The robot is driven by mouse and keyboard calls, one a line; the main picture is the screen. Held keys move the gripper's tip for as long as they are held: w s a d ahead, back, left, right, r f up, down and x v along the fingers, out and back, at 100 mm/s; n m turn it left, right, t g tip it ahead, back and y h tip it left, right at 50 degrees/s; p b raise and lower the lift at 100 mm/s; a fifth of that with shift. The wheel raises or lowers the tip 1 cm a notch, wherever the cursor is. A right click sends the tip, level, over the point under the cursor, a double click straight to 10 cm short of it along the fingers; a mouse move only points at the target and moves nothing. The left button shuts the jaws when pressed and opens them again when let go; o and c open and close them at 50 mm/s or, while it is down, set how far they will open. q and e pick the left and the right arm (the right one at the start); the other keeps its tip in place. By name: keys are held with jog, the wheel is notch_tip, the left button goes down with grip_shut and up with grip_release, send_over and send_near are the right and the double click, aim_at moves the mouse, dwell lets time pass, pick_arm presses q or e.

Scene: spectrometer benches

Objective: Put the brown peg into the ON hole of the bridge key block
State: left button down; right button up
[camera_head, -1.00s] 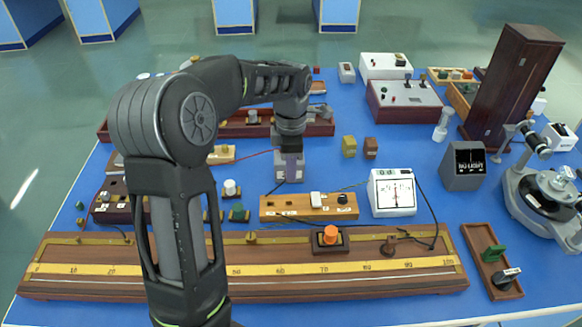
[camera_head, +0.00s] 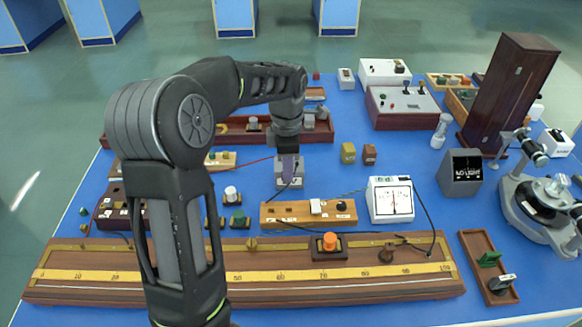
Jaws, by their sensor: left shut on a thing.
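My left gripper (camera_head: 288,178) points down just behind the tan wooden bridge key block (camera_head: 300,219), above the blue bench top. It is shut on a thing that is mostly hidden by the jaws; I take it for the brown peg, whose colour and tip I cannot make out. The block has small marks at its left, a white piece (camera_head: 316,207) right of middle and a dark knob (camera_head: 341,206) near its right end. The hole labels are too small to read. My right gripper is not in view.
A white meter (camera_head: 390,211) stands right of the block, with a black wire curving past it. The long ruler board (camera_head: 190,286) with an orange knob (camera_head: 329,243) lies in front. Small green and white-topped pieces sit to the left. Yellow and brown cubes (camera_head: 348,153) stand behind.

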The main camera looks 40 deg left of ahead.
pick_arm(q)
jog(key=s+a+f+n+p, duration=0.1)
jog(key=s+a+f+n, duration=0.1)
jog(key=a+f+n, duration=0.1)
notch_tip(320, 180, down, 3)
jog(key=shift+s+a+r+n+p, duration=0.1)
jog(key=shift+s+a+n+p, duration=0.15)
jog(key=shift+n, duration=0.45)
jog(key=shift+f, duration=0.2)
jog(key=shift+f+b, duration=1.35)
jog(key=shift+f, duration=0.9)
jog(key=shift+f+b, duration=0.8)
jog(key=shift+f, duration=0.05)
